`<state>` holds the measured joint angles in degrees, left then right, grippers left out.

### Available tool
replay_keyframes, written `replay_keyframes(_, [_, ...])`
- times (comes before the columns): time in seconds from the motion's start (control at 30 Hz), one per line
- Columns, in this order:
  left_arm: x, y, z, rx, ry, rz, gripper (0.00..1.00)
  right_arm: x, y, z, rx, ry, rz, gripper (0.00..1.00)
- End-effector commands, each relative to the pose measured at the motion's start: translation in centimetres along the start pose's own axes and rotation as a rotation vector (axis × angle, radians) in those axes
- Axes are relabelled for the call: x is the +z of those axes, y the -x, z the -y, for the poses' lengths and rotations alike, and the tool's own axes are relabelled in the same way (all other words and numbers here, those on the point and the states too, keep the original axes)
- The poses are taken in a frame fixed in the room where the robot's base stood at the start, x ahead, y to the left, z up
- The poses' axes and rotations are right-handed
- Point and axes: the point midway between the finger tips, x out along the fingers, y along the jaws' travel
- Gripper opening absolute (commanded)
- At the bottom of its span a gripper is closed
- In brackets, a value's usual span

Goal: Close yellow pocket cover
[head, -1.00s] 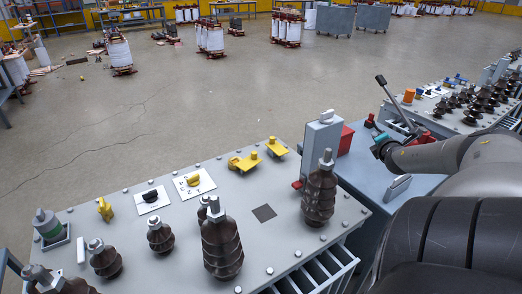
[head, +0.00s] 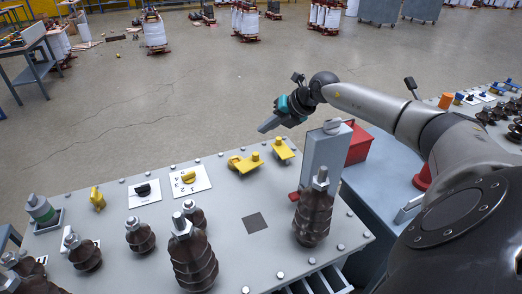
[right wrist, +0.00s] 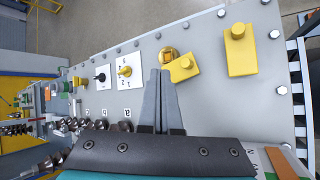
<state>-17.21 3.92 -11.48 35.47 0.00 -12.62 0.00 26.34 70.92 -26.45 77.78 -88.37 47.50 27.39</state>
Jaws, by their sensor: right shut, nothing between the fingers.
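Two yellow covers with round knobs lie near the far edge of the grey transformer top. The left cover (head: 249,161) sits beside a round yellow-brass pocket (right wrist: 168,53), which shows partly uncovered in the right wrist view; the cover (right wrist: 184,68) is swung to one side of it there. The right cover (head: 284,149) also shows in that view (right wrist: 240,50), with no open pocket visible beside it. My right gripper (head: 268,125) is above and beyond the covers, shut and empty. Its fingers (right wrist: 160,76) overlap the left cover's edge in the wrist view; contact cannot be told. My left gripper is not in view.
A grey upright box (head: 322,160) and brown ribbed insulators (head: 193,262) stand near the covers. Dial plates (head: 185,181) and a yellow lever (head: 97,198) lie to the left. A red box (head: 358,143) is to the right.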

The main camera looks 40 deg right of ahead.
Motion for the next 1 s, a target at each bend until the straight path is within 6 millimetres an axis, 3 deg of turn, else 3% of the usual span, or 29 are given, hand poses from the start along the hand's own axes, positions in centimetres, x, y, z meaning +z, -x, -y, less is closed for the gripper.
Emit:
replay_keyframes(0.03, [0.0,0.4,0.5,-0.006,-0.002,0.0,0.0,-1.8,-0.6,-1.1,-0.051,0.05,-0.074,0.0])
replay_keyframes(0.1, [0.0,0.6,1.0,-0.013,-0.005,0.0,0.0,-3.8,-1.0,-1.5,-0.148,0.112,-0.156,0.0])
replay_keyframes(0.23, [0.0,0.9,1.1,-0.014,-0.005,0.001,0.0,-5.7,-0.8,-1.7,-0.324,0.203,-0.241,0.0])
replay_keyframes(0.4, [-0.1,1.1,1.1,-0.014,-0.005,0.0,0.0,-6.2,0.1,-1.7,-0.481,0.268,-0.265,0.0])
replay_keyframes(0.57, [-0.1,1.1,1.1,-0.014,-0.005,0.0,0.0,-6.3,0.1,-1.4,-0.533,0.283,-0.268,0.0])
replay_keyframes(0.73, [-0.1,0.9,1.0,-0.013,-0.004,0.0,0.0,-6.8,-1.7,-0.2,-0.536,0.283,-0.269,0.0])
replay_keyframes(1.0, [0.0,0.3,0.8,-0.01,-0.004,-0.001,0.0,-7.8,-6.3,2.7,-0.534,0.281,-0.269,0.0])
